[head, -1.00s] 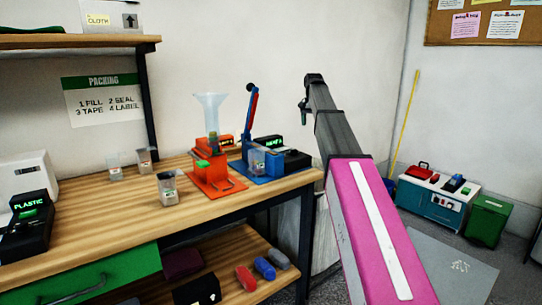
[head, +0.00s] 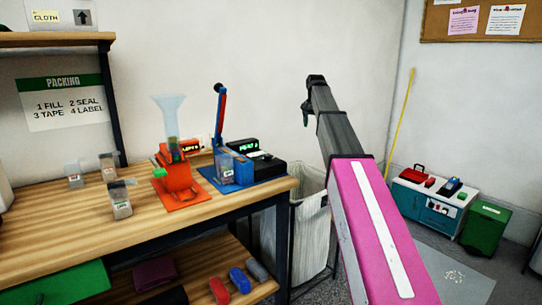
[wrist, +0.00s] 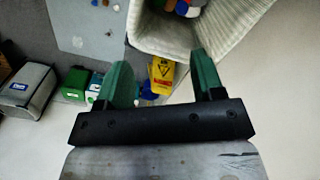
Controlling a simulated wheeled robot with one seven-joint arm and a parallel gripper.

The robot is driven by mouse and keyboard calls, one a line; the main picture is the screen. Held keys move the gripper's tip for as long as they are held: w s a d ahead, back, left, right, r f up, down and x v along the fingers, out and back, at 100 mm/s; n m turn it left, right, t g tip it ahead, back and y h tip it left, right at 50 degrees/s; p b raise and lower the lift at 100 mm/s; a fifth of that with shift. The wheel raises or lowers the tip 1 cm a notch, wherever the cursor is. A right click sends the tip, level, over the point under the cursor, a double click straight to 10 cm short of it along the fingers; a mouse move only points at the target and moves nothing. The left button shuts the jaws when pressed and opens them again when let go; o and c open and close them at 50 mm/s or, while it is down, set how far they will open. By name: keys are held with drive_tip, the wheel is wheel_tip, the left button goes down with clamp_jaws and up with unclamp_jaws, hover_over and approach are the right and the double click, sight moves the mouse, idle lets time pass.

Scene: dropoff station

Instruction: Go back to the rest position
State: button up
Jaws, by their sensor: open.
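My gripper (wrist: 163,85) shows in the wrist view with its two green fingers wide apart and nothing between them. In the head view, my arm reaches up and away at right of centre, and the gripper end (head: 306,116) is small and dark, over the floor side to the right of the workbench (head: 175,232). The gripper is clear of the bench and touches nothing that I can see.
A white cloth bin (head: 310,235) stands by the bench's right end; the wrist view shows items inside it. A teal cabinet (head: 427,207) and green box (head: 485,225) stand at right. The orange filling station (head: 177,183) and blue press (head: 228,172) are on the bench.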

drive_tip(key=s+f+n, duration=0.1)
drive_tip(key=s+f, duration=0.4)
drive_tip(key=f, duration=0.4)
drive_tip(key=s+f, duration=0.4)
drive_tip(key=f, duration=0.5)
drive_tip(key=s+f+n, duration=0.1)
drive_tip(key=s+f, duration=0.4)
drive_tip(key=f, duration=0.4)
drive_tip(key=s+f+n, duration=0.2)
drive_tip(key=s+f, duration=1.7)
drive_tip(key=s, duration=0.4)
drive_tip(key=shift+f+n, duration=0.3)
drive_tip(key=shift+n, duration=0.1)
